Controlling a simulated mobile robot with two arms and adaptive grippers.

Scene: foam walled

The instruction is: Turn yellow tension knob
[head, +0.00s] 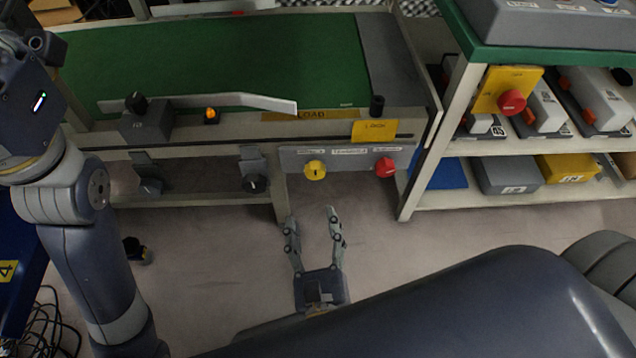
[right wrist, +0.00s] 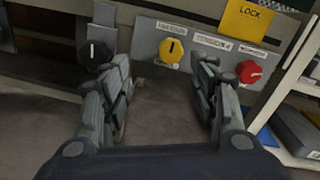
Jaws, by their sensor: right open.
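The yellow tension knob (head: 315,170) sits on a grey panel (head: 345,157) on the front of the green-topped bench. It also shows in the right wrist view (right wrist: 171,50), between and beyond my fingers, with a dark mark on its face. My right gripper (head: 312,225) is open and empty, below and in front of the knob, apart from it. Its fingers (right wrist: 163,85) stand either side in the wrist view. A red knob (head: 385,167) is on the same panel to the right. My left arm comes in at the left, but its gripper does not show.
A black knob (head: 255,183) hangs below the bench edge, left of the panel. A yellow lock tag (head: 375,130) is above the red knob. A shelf (head: 530,147) with boxes stands right. Open floor (head: 220,260) lies below the bench. A bent metal rail (head: 220,101) lies on top.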

